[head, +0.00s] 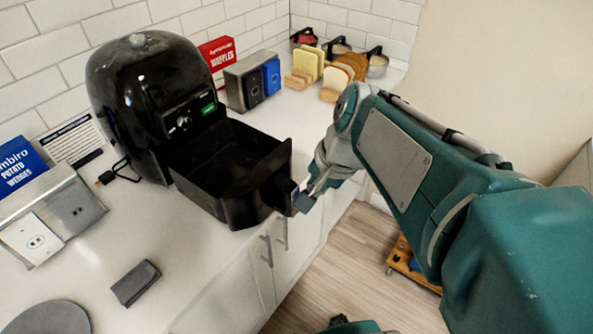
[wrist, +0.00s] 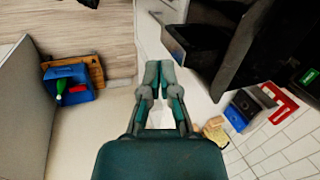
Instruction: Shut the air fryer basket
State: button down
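The black air fryer (head: 150,90) stands on the white counter against the tiled wall. Its basket (head: 225,180) is pulled well out toward the counter's front edge, and its empty-looking inside shows. The basket's handle (head: 277,197) points toward my arm. My gripper (head: 306,193) is at the handle's outer end; I cannot tell if it touches. In the wrist view my gripper (wrist: 159,72) has its two fingers together with nothing seen between them. There the basket (wrist: 195,48) lies just right of the fingertips, and the dark fryer body is farther right.
A toaster (head: 250,82), a red waffles box (head: 218,55), bread slices (head: 345,75) and lidded pots stand behind the fryer. A potato wedges box (head: 20,165), an outlet-like panel and a dark grey block (head: 136,283) lie at left. A wheeled wooden cart (head: 403,262) is on the floor.

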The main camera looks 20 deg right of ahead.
jog(key=w+d+f+m+t+y, duration=0.1)
jog(key=w+d+m+y, duration=0.15)
jog(key=d+m, duration=0.45)
jog(key=w+d+f+m+t+y, duration=0.1)
jog(key=w+d+m+y, duration=0.1)
jog(key=w+d+m, duration=0.35)
jog(key=w+a+f+m, duration=0.2)
jog(key=w+a+f, duration=0.3)
jog(key=a+f, duration=0.2)
jog(key=shift+a, duration=0.8)
send_over(243, 156)
jog(key=shift+a, duration=0.1)
